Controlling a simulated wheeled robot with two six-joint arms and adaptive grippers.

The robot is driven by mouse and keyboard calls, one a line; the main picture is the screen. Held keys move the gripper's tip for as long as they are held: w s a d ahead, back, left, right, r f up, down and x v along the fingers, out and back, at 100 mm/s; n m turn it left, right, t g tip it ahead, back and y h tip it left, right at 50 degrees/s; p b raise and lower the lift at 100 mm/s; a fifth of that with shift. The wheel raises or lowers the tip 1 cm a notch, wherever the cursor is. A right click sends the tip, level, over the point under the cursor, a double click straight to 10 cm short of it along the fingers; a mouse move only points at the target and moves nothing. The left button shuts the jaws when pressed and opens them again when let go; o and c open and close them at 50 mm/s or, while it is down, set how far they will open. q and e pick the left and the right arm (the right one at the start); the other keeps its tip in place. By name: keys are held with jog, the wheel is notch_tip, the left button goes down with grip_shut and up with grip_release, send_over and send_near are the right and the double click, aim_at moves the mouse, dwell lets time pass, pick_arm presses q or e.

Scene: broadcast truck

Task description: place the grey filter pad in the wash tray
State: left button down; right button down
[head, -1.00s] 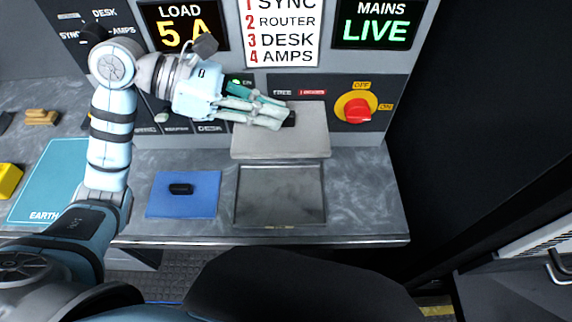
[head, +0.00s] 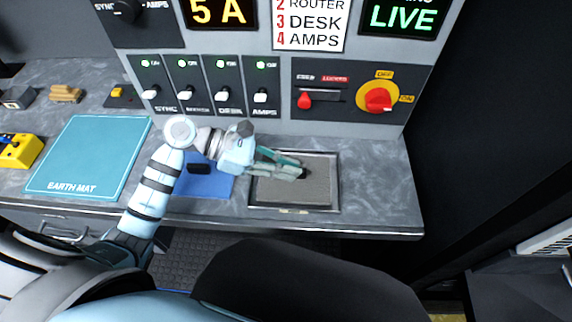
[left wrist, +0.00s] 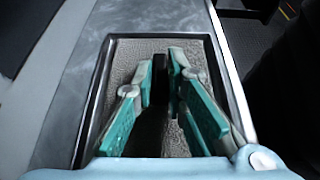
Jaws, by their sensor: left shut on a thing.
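The grey filter pad (head: 318,192) lies flat within the rim of the metal wash tray (head: 338,170) at the counter's front. My left gripper (head: 300,172) is above it, shut on the pad's small black grip. The left wrist view shows the speckled pad (left wrist: 125,62) framed by the dark tray rim (left wrist: 98,90), with the black grip (left wrist: 160,82) between the teal fingers. Whether the pad rests fully on the tray floor is hard to tell. My right gripper is not in view.
A blue pad (head: 218,186) with a black grip lies left of the tray, partly behind my arm. A teal earth mat (head: 90,155) is further left. Breaker switches (head: 220,95), a red lever (head: 304,98) and a red-yellow mains knob (head: 378,98) are on the panel behind.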

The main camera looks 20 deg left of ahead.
pick_arm(q)
jog(key=shift+f, duration=0.15)
jog(key=c, duration=1.6)
grip_release()
jog(key=shift+w, duration=0.15)
jog(key=shift+a+r, duration=0.1)
jog(key=shift+r, duration=0.15)
jog(key=v, duration=1.1)
jog(key=shift+s+a+b, duration=0.25)
jog(key=shift+a+b, duration=0.05)
jog(key=shift+b, duration=0.15)
jog(key=shift+r, duration=0.1)
